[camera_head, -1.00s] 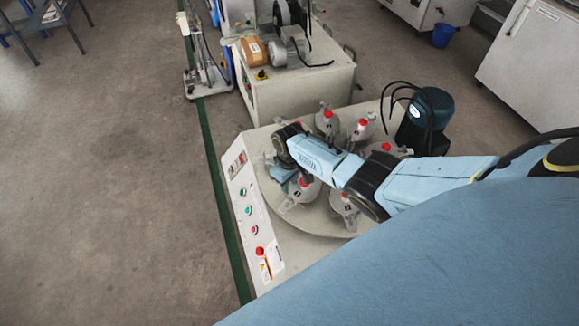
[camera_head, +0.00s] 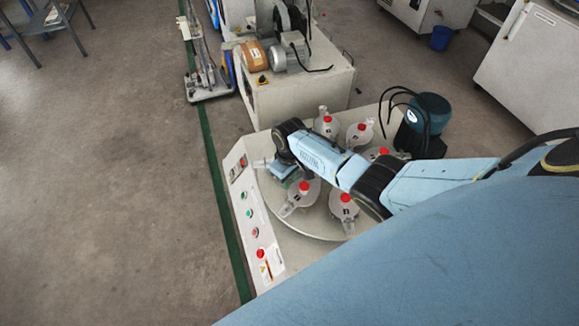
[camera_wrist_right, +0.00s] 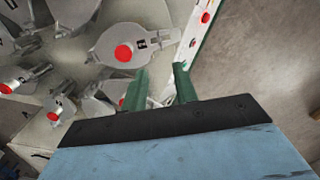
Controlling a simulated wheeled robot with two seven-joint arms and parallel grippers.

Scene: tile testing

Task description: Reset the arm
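My right arm reaches in from the right in the head view, over a round turntable machine (camera_head: 306,222). My right gripper (camera_head: 280,170) hangs above the machine's left part, largely hidden behind my arm's wrist. In the right wrist view its two green fingers (camera_wrist_right: 163,85) stand apart with nothing between them. A grey metal jar holder with a red knob (camera_wrist_right: 124,53) lies just beyond the fingertips, and no contact shows. My left gripper is not in view.
The machine carries several jars with red knobs (camera_head: 345,198) and a control panel (camera_head: 250,215) on its left side. A dark motor (camera_head: 428,118) stands at its back right. A white cabinet (camera_head: 300,95) stands behind. Open floor (camera_head: 110,200) lies to the left.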

